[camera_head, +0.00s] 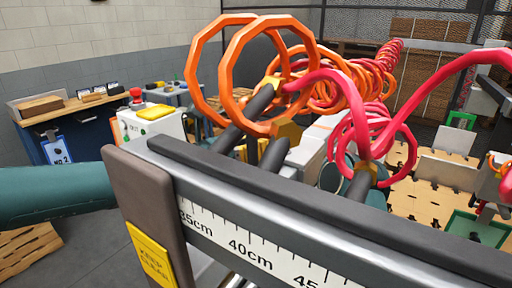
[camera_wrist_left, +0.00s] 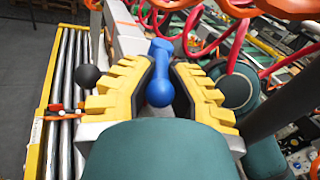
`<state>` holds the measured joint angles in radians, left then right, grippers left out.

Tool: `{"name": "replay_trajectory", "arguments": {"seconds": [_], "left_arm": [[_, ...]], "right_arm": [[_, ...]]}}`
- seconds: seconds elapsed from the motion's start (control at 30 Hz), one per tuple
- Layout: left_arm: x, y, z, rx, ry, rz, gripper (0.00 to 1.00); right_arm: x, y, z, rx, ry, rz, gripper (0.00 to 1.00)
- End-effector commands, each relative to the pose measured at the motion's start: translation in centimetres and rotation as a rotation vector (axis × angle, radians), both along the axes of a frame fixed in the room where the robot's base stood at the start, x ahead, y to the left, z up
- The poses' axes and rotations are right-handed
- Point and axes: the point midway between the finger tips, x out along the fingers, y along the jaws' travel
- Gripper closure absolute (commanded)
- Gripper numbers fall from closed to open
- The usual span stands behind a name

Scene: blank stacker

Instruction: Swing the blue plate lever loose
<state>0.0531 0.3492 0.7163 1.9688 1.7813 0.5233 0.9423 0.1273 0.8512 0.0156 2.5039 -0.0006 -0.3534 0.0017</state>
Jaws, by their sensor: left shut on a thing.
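The blue plate lever (camera_wrist_left: 159,92) shows in the left wrist view as a short blue bar with a rounded near end. It lies between the yellow, ridged fingers of my left gripper (camera_wrist_left: 161,66), which are shut on it. The fingers hide parts of its sides, and its mount is hard to make out. In the head view my left arm comes in from the left and passes behind a large grey bar, and I cannot make out the lever there. My right gripper is not in view.
The grey bar with a centimetre scale (camera_head: 248,243) crosses the near front of the head view. Orange hose coils (camera_head: 228,72) and red hoses (camera_head: 345,90) hang behind it. A roller conveyor (camera_wrist_left: 68,85) and a black ball knob (camera_wrist_left: 87,76) lie left in the wrist view.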

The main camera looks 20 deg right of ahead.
Motion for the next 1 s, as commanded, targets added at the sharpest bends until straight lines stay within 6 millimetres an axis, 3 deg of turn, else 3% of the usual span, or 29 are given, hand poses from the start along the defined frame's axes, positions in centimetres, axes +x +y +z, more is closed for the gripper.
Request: {"name": "replay_trajectory", "arguments": {"seconds": [0.2, 0.23, 0.3, 0.33, 0.7, 1.0], "left_arm": [[-0.1, -0.1, 0.4, -0.007, -0.006, -0.004, 1.00], [-0.1, -0.1, 0.5, -0.007, -0.006, -0.004, 0.78], [-0.1, -0.1, 0.4, -0.006, -0.006, -0.004, 0.53], [-0.1, -0.1, 0.4, -0.005, -0.006, -0.003, 0.51], [-0.1, 0.4, 0.1, -0.001, -0.002, 0.001, 0.51], [-1.3, 5.2, 0.2, 0.001, -0.006, 0.005, 0.51]], "right_arm": [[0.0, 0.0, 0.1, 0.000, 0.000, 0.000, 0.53], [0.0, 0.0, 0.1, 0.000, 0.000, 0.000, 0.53], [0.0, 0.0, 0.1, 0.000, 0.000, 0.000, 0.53], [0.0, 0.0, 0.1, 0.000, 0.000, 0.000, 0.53], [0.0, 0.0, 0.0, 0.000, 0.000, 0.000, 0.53], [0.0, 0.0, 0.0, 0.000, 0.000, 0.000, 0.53]]}}
